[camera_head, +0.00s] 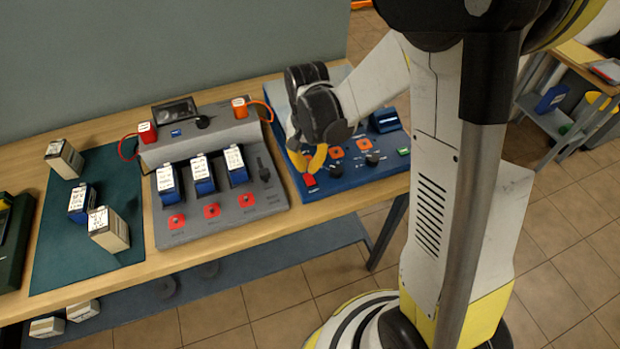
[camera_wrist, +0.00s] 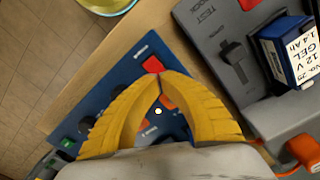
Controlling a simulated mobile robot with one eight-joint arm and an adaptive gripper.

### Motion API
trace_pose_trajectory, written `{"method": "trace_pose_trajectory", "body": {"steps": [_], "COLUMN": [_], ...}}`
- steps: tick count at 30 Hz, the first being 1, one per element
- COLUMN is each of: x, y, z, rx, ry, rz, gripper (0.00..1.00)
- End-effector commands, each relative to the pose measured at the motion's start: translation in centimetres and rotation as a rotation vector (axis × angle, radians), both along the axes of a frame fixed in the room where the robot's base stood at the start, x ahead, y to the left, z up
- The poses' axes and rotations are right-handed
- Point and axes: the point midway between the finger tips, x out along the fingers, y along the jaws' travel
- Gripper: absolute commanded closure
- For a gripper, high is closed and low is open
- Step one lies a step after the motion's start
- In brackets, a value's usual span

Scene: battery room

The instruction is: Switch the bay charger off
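A blue control panel (camera_head: 345,183) lies on the wooden bench, with a red switch (camera_head: 309,180), orange sockets, dark knobs and a green switch (camera_head: 404,152). Beside it, a grey unit (camera_head: 243,202) holds three blue-and-white batteries in its bays and has a dark lever (camera_head: 263,171). I cannot read which unit is labelled bay charger. My gripper (camera_head: 308,169) is over the blue panel, its yellow fingertips close to the red switch. In the wrist view, the fingertips (camera_wrist: 159,75) meet with nothing visible between them, beside the red switch (camera_wrist: 152,65). Contact with it cannot be told.
A dark green mat (camera_head: 60,262) with several loose batteries lies left of the grey unit. Red and orange clamps (camera_head: 239,108) with cables sit on the grey unit's rear. The lower shelf (camera_head: 240,268) holds more boxes. A side table (camera_head: 560,125) stands at right.

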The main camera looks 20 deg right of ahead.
Motion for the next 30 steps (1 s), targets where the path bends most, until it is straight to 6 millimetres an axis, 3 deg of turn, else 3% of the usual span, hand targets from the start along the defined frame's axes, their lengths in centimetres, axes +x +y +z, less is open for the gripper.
{"method": "trace_pose_trajectory", "body": {"steps": [30], "x": [0.0], "y": [0.0], "z": [-1.6], "rx": [0.000], "ry": [0.000], "rz": [0.000], "gripper": [1.00]}}
